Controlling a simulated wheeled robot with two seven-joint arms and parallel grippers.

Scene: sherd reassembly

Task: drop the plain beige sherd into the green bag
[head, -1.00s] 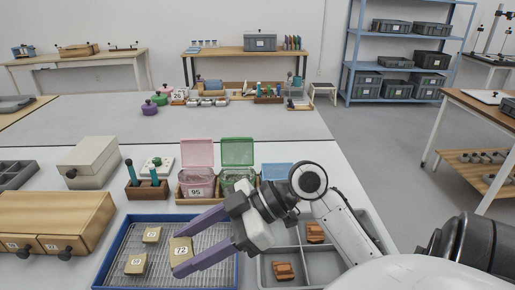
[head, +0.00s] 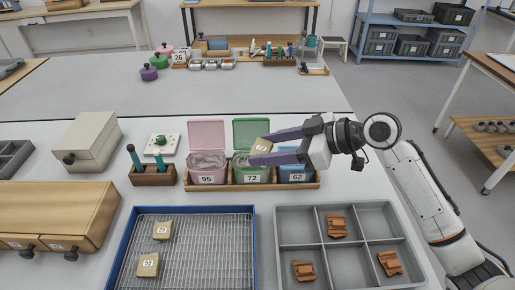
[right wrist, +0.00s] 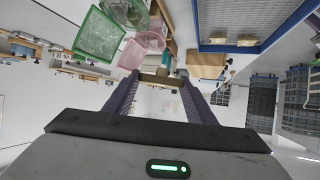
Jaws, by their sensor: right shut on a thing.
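My right gripper (head: 258,148) is shut on the plain beige sherd (head: 262,146). It holds the sherd in the air at the green bag (head: 242,168), overlapping the bag's right side in the head view. The bag sits in a tub labelled 72 with its green lid (head: 251,131) standing open behind. In the right wrist view, the sherd (right wrist: 160,77) shows between the fingertips, and the green bag (right wrist: 125,12) is at the top left. The fingers hide part of the bag's mouth. My left gripper is not in view.
The pink bag (head: 207,163) labelled 95 is left of the green one; a blue tub (head: 297,178) labelled 62 is right. Two beige sherds lie on the blue-rimmed rack (head: 124,250). A grey divided tray (head: 310,216) holds three orange sherds. A pen holder (head: 153,176) stands left.

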